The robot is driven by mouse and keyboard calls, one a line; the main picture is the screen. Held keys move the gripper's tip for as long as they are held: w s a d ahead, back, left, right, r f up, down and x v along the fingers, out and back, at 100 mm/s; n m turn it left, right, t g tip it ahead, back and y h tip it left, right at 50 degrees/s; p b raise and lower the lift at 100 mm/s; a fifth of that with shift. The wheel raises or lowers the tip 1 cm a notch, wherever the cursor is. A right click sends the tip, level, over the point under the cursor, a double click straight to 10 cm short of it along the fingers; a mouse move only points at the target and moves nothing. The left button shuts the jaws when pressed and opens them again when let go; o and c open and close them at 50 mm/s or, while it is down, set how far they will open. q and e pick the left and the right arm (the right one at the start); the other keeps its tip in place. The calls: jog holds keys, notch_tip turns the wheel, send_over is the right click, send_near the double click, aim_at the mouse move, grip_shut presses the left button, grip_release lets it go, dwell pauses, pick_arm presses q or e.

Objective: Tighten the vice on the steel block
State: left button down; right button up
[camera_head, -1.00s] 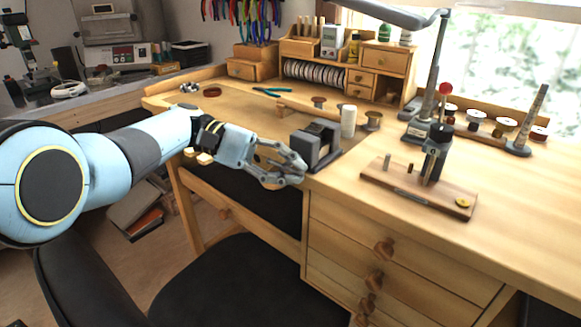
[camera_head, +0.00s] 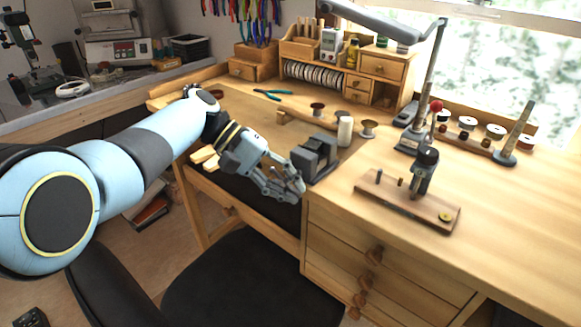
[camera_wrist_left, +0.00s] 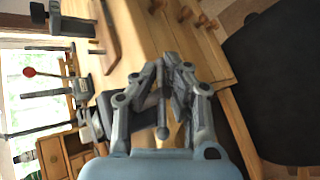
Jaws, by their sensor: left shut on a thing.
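The dark grey vice (camera_head: 318,158) stands at the front edge of the wooden bench. I cannot clearly tell the steel block from the jaws in the head view. My left gripper (camera_head: 297,187) is at the vice's front side, just off the bench edge. In the left wrist view its fingers (camera_wrist_left: 172,88) are closed together on the vice handle, a thin grey bar with a ball end (camera_wrist_left: 162,132). Part of the bar is hidden by the fingers. The vice body shows only partly there, behind the left finger. My right gripper is not in view.
A white cylinder (camera_head: 345,131) stands right behind the vice. A wooden board with a dark post (camera_head: 410,204) lies to its right. Pliers (camera_head: 272,95) lie farther back. Drawers (camera_head: 370,255) are below the bench edge, and a black chair (camera_head: 250,280) is in front.

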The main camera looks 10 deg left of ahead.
pick_arm(q)
jog(key=shift+w+d+r+t+y+p, duration=0.1)
jog(key=shift+w+r+t+y+p, duration=0.35)
jog(key=shift+y+p, duration=0.6)
jog(key=shift+s+f+h, duration=0.15)
jog(key=shift+h, duration=0.1)
jog(key=c, duration=1.6)
grip_release()
jog(key=o, duration=0.5)
jog(key=shift+s+f, duration=0.1)
jog(key=shift+s, duration=0.05)
jog(key=shift+c, duration=0.2)
jog(key=shift+o, duration=0.6)
jog(key=shift+f, duration=0.15)
jog(key=s+v, duration=0.1)
jog(key=v, duration=1.1)
jog(key=shift+w, duration=0.45)
